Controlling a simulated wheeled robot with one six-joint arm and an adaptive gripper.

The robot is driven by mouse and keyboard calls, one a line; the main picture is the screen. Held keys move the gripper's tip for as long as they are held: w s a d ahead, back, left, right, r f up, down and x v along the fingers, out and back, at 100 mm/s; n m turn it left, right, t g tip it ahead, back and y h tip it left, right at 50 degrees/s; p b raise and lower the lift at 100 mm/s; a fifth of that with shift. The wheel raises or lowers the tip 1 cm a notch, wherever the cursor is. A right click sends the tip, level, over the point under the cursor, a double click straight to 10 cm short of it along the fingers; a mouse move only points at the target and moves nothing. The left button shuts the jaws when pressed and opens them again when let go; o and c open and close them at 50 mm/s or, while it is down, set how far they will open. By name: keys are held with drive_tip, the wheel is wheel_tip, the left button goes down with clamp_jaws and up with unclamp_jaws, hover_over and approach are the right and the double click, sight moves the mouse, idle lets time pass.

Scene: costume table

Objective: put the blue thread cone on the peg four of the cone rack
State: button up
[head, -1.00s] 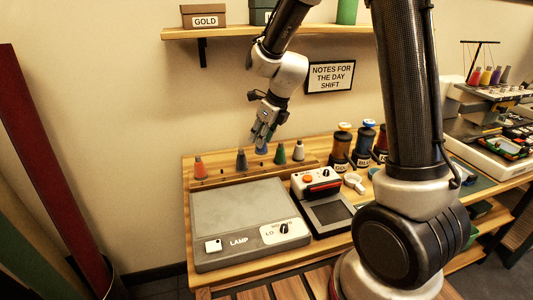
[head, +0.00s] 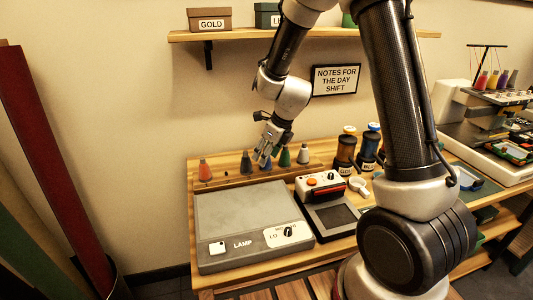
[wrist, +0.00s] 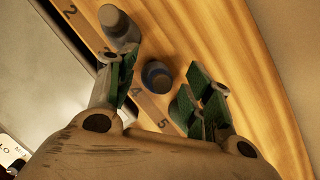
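The blue thread cone (wrist: 157,76) stands upright on the cone rack (wrist: 152,108), beside the number 4, seen from above in the wrist view. It appears to be seated on peg four; the peg itself is hidden. My gripper (wrist: 162,84) is around it with the fingers apart and a visible gap on both sides. In the head view my gripper (head: 264,156) is low over the rack, and the blue cone (head: 264,161) shows partly behind the fingers, between a dark cone and a green cone.
An orange cone (head: 205,171) and a grey cone (head: 303,154) are on the rack too. The lamp panel (head: 250,215) lies in front.

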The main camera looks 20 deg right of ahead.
drive_tip(key=shift+r, duration=0.1)
drive_tip(key=s+d+r+n, duration=0.4)
drive_tip(key=s+r+n, duration=0.25)
drive_tip(key=r, duration=0.25)
drive_tip(key=s+d+r+n, duration=0.55)
drive_tip(key=s+r, duration=0.25)
drive_tip(key=r, duration=0.2)
drive_tip(key=s+d+r+n+h, duration=0.1)
drive_tip(key=s+d+n, duration=0.1)
drive_tip(key=s+n, duration=0.5)
drive_tip(key=s+d+r+n+h, duration=0.1)
drive_tip(key=s+d+n, duration=0.2)
drive_tip(key=s+n, duration=0.5)
drive_tip(key=shift+s+d+n+t+h, duration=0.15)
drive_tip(key=shift+s+n+t+h, duration=0.15)
drive_tip(key=shift+n, duration=0.4)
